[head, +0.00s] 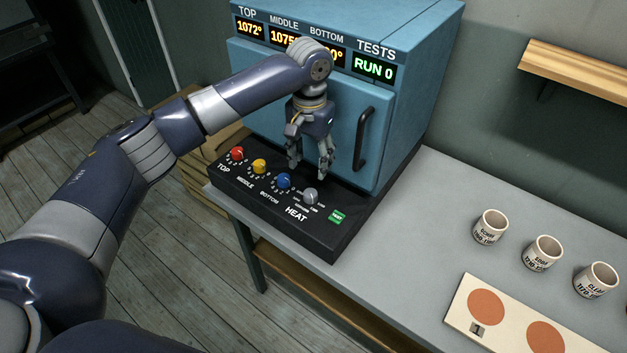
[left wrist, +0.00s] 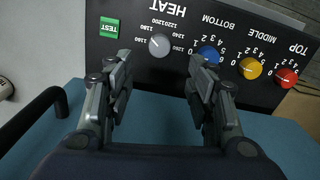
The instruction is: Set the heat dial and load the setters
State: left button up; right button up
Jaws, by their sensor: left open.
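The grey heat dial (head: 310,196) is at the right end of the black control panel (head: 318,242), above the word HEAT. My left gripper (head: 311,178) is open and empty, pointing down just above the panel near the dial. In the left wrist view the dial lies beyond and between its fingers (left wrist: 160,75). Cream cups (head: 490,227) with dark lettering stand on the right. My right gripper is not in view.
A blue kiln (head: 406,110) with a black door handle (head: 363,140) stands behind the panel, its display reading RUN 0. Red, yellow and blue knobs (head: 283,181) and a green TEST button (head: 337,217) flank the dial. A cream board with terracotta discs (head: 486,307) lies on the grey table.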

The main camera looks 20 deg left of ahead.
aim_at(310, 193)
pick_arm(q)
jog(key=f, duration=0.2)
jog(key=f+p, duration=0.1)
jog(key=f, duration=0.1)
jog(key=shift+s, duration=0.3)
notch_tip(310, 193, down, 3)
jog(key=shift+p, duration=0.3)
notch_tip(310, 193, down, 3)
jog(key=shift+w+f, duration=0.15)
jog(key=c, duration=0.9)
jog(key=shift+c, duration=0.9)
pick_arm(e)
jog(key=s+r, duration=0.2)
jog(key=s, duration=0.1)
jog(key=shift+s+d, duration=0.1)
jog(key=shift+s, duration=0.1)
